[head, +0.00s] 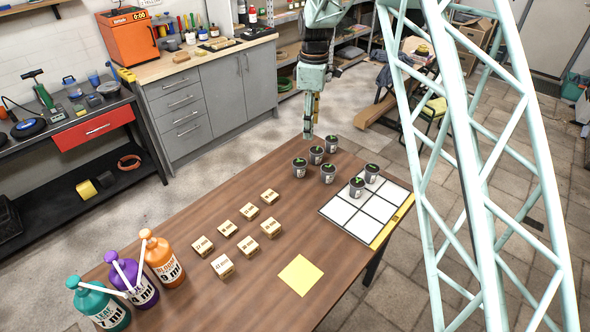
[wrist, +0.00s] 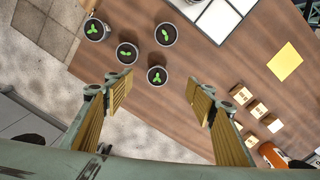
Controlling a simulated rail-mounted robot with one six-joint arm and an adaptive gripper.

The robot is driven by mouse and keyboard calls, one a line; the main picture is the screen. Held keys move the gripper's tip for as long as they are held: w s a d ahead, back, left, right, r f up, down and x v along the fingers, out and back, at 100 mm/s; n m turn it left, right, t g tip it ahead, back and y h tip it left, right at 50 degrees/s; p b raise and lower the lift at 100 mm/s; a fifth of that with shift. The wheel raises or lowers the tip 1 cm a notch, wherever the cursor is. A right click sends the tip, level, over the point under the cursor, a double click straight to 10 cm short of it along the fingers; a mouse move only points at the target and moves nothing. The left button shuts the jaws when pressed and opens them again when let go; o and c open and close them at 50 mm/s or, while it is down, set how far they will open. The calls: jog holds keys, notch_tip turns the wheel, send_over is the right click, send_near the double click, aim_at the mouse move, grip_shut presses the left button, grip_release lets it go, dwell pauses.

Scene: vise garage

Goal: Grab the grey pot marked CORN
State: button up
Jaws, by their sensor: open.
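Several small grey pots with dark soil and green seedlings stand at the far end of the wooden table. Loose ones show in the head view: a left pot (head: 299,170), a middle pot (head: 316,157), a back pot (head: 331,146) and a front pot (head: 328,176). Two more, a near pot (head: 356,190) and a far pot (head: 371,175), stand on the white grid tray (head: 337,212). The markings are too small to read, so I cannot tell which is CORN. My gripper (wrist: 160,88) is open and empty above this end; the left pot (wrist: 157,77) shows between its fingertips.
Several wooden blocks (head: 249,211), a yellow note (head: 300,275) and orange (head: 162,262), purple (head: 135,285) and teal (head: 100,307) pump bottles occupy the table. A grey cabinet (head: 222,90) stands behind. The table between the blocks and pots is clear.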

jog(key=w+a+f+n, duration=0.1)
jog(key=a+f, duration=0.3)
jog(key=f, duration=0.1)
jog(key=shift+w+f, duration=0.15)
jog(key=shift+f, duration=0.05)
jog(key=shift+f, duration=0.1)
send_over(300, 162)
jog(key=shift+a+f, duration=0.15)
jog(key=shift+f, duration=4.05)
jog(key=shift+f, duration=0.15)
jog(key=shift+f+b, duration=0.4)
jog(key=shift+f, duration=2.05)
jog(key=c, duration=1)
